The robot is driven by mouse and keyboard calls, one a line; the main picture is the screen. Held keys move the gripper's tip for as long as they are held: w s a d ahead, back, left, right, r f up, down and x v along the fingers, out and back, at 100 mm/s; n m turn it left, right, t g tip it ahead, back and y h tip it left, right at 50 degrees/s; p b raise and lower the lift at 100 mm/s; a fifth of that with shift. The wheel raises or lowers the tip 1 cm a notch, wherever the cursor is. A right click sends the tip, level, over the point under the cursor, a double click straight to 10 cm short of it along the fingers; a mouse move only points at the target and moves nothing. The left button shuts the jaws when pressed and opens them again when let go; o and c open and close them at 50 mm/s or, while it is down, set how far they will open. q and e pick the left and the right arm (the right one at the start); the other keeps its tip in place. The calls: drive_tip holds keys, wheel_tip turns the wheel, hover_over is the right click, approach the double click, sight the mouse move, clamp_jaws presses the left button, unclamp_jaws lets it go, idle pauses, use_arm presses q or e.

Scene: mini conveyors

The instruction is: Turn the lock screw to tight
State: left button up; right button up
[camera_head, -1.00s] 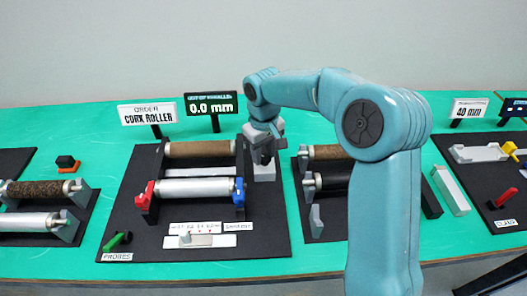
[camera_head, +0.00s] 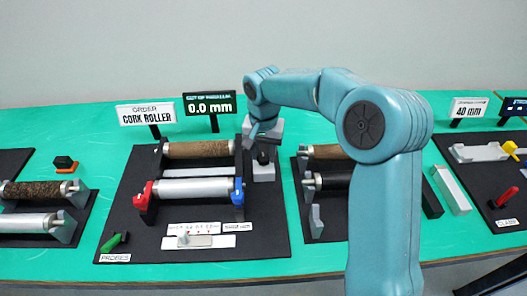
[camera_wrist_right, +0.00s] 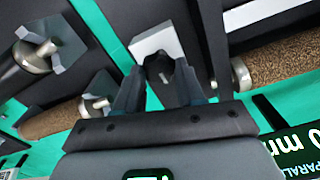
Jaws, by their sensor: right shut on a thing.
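My right gripper (camera_head: 263,153) points down over a pale grey block (camera_head: 264,174) at the right of the middle black board. It is shut on the lock screw, a small dark knob on that block, mostly hidden by the fingers in the head view. In the right wrist view, the two dark fingers (camera_wrist_right: 160,82) close around the dark lock screw (camera_wrist_right: 157,65), with the pale block (camera_wrist_right: 158,42) just beyond. A cork roller (camera_head: 200,149) lies left of the block, with a silver roller (camera_head: 196,187) in front. My left gripper is not in view.
Red (camera_head: 144,196) and blue (camera_head: 238,192) supports hold the silver roller. A display (camera_head: 210,103) behind reads 0.0 mm, beside a CORK ROLLER order sign (camera_head: 146,114). Another roller board is close on the right. A green probe lever (camera_head: 114,242) stands front left.

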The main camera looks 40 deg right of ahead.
sight(264, 157)
drive_tip(key=shift+m, duration=0.5)
drive_tip(key=o, duration=1)
drive_tip(key=shift+o, duration=0.2)
wheel_tip(264, 157, up, 16)
drive_tip(key=p, duration=0.2)
drive_tip(key=shift+r, duration=0.2)
drive_tip(key=shift+s, duration=0.1)
